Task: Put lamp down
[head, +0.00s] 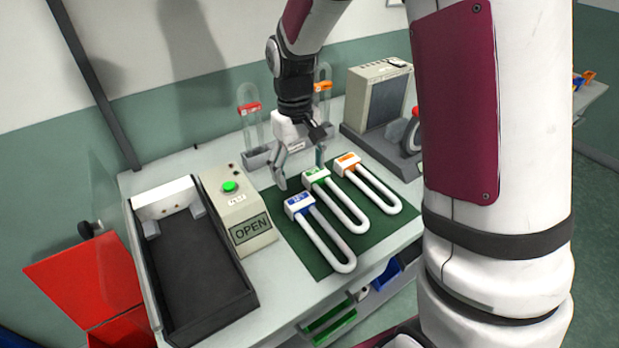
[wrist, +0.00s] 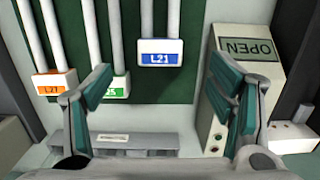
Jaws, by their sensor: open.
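My gripper (head: 301,170) is open and empty, above the back edge of the green mat (head: 292,237). Three white U-shaped lamps lie on the mat: one with a blue base (head: 299,203), one with a green base (head: 316,177) and one with an orange base (head: 348,163). In the wrist view the blue base (wrist: 160,53), marked L21, shows beyond and between my spread fingers (wrist: 160,78), apart from them. The green base (wrist: 117,88) is partly hidden by my left finger. The orange base (wrist: 55,85) lies left of that finger.
A grey holder (head: 258,160) at the back carries clear upright tubes with red (head: 249,108) and orange (head: 322,86) caps. A box marked OPEN (head: 236,207) and a black tray (head: 195,265) stand left of the mat. A grey machine (head: 378,100) stands back right.

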